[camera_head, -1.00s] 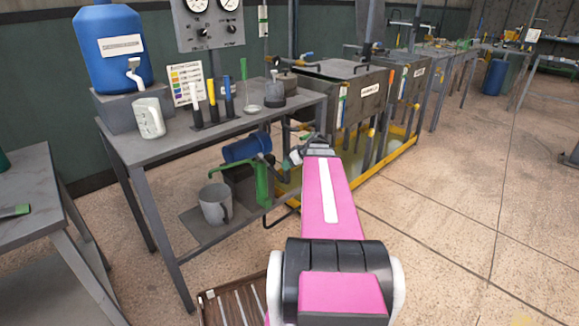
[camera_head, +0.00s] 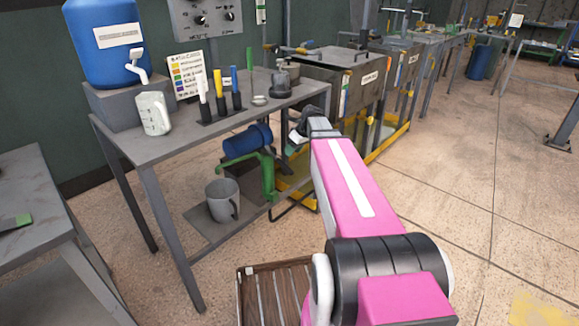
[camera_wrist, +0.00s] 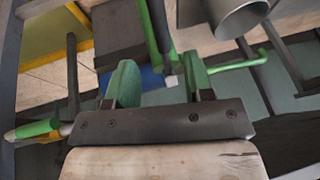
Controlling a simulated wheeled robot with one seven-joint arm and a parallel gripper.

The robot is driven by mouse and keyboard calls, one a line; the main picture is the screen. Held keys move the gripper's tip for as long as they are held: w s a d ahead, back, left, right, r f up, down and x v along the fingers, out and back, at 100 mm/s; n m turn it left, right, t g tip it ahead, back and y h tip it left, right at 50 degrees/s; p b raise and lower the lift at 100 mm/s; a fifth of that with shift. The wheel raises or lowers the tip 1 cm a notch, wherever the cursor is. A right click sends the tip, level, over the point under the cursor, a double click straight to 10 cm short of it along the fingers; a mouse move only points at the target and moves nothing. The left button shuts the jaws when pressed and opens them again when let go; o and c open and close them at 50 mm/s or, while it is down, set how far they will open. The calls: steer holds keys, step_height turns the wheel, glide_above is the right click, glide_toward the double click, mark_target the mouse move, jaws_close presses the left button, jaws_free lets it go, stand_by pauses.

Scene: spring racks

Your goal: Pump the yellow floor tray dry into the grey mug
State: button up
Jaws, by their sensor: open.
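The grey mug (camera_head: 218,201) stands upright on the low shelf under the bench. A green hand pump (camera_head: 266,176) stands beside it, to its right. The yellow floor tray (camera_head: 388,143) lies under the tanks; its yellow edge also shows at the left of the wrist view (camera_wrist: 80,47). My gripper (camera_head: 296,136) is beside the pump's upper part, partly hidden by my arm in the head view. In the wrist view my gripper (camera_wrist: 160,80) is open, with green finger pads. A green and black bar (camera_wrist: 156,32) shows beyond the fingers; I cannot tell whether they touch it.
A blue cylinder (camera_head: 247,140) sits behind the pump. The bench (camera_head: 160,150) overhead carries a white jug (camera_head: 154,114), a blue water container (camera_head: 100,45) and upright tools. Bench legs stand near the shelf. A slatted wooden mat (camera_head: 262,285) lies in front. Open floor is at right.

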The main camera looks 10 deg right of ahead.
mark_target(284, 166)
steer(key=x, duration=1)
